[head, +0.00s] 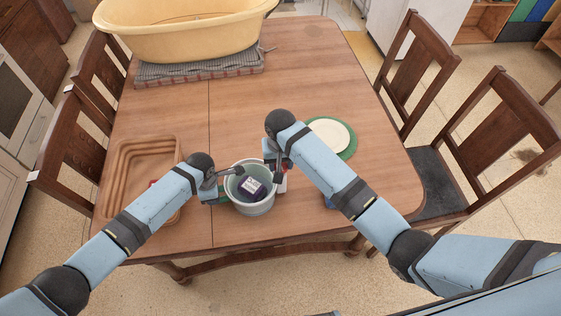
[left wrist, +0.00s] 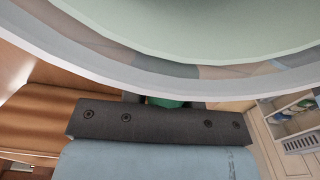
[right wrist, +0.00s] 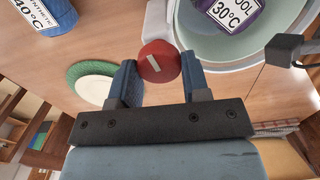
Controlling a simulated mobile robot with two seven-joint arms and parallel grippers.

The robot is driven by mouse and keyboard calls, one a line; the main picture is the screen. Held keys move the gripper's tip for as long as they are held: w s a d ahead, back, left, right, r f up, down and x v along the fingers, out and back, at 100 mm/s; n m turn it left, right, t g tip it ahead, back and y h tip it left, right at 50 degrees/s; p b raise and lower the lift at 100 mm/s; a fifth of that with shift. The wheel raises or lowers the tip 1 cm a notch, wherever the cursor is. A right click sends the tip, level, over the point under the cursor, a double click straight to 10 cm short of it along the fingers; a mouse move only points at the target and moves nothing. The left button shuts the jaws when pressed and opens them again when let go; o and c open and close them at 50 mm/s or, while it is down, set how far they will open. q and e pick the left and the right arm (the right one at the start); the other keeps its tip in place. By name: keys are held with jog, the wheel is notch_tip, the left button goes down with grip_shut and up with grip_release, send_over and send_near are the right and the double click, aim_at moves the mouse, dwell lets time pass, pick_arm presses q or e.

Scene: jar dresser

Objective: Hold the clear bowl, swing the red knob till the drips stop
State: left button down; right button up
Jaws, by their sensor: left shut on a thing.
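The clear bowl (head: 254,208) stands at the table's near edge, pale and see-through, with a greenish inside; its rim fills the top of the left wrist view (left wrist: 180,84). A dark purple block with a white label (head: 252,188) is inside it. My left gripper (head: 222,194) is at the bowl's left side, shut on a green part (left wrist: 168,102) there. The red knob (right wrist: 158,62) is on a whitish fitting at the bowl's right side. My right gripper (right wrist: 158,72) is open, with the knob between its fingertips and small gaps on both sides. No drips can be made out.
A brown tray (head: 125,165) lies at left. A green plate with a cream disc (head: 332,135) is at right. A blue labelled container (right wrist: 45,15) is partly behind my right arm. A yellow tub (head: 185,35) stands on a grey mat at the back. The table's middle is clear.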

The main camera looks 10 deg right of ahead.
jog(key=o, duration=0.5)
jog(key=shift+c, duration=0.2)
jog(key=shift+r, duration=0.1)
notch_tip(320, 180, up, 12)
